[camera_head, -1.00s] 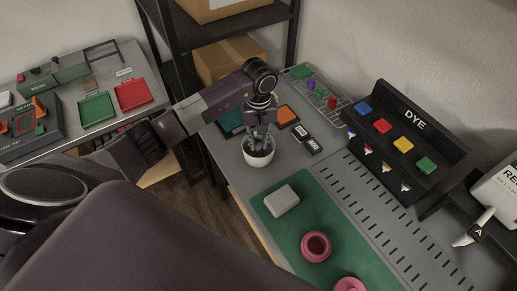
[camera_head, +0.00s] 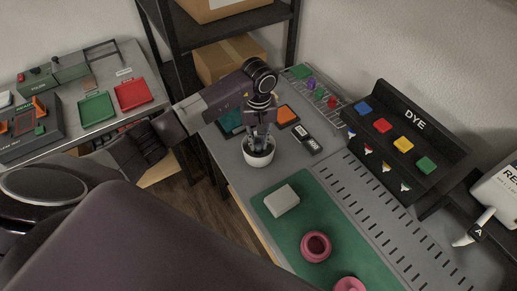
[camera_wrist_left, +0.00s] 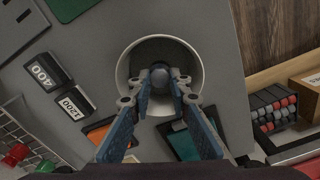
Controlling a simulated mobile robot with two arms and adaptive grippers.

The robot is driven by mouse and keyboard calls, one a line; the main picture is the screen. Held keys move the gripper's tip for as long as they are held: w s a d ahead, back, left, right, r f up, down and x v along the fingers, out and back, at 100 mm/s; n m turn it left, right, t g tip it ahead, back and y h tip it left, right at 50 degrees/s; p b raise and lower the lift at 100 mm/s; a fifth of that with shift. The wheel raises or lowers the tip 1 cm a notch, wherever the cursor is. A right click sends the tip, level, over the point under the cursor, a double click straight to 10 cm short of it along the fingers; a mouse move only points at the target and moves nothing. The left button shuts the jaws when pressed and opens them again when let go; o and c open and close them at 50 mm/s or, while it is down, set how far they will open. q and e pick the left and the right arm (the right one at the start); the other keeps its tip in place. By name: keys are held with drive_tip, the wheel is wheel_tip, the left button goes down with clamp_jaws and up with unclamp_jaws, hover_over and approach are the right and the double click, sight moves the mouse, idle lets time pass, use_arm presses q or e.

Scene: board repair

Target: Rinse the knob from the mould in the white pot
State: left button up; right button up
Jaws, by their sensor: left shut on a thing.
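In the left wrist view the gripper (camera_wrist_left: 166,82) is shut on the knob (camera_wrist_left: 181,75), a small dark blue-grey round thing between the fingertips. The knob is inside the rim of the white pot (camera_wrist_left: 124,72). The pot's inside is dark, and I cannot tell whether the knob touches the bottom. In the head view the knob is hidden. My right gripper is not in view.
A wire rack (camera_head: 301,72) stands farther back. A grey block (camera_head: 282,200) and pink ring (camera_head: 316,246) sit on the green mat (camera_head: 345,240).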

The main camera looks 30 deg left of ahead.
sight(258, 145)
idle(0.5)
use_arm(q)
drive_tip(key=shift+r+p, duration=1.9)
drive_tip(key=shift+r, duration=1.45)
drive_tip(key=shift+r+p, duration=0.55)
drive_tip(key=shift+r, duration=0.55)
drive_tip(key=shift+r, duration=0.1)
wheel_tip(258, 145, up, 4)
drive_tip(key=shift+f+p, duration=0.1)
drive_tip(key=shift+p, duration=0.75)
drive_tip(key=shift+s, duration=0.1)
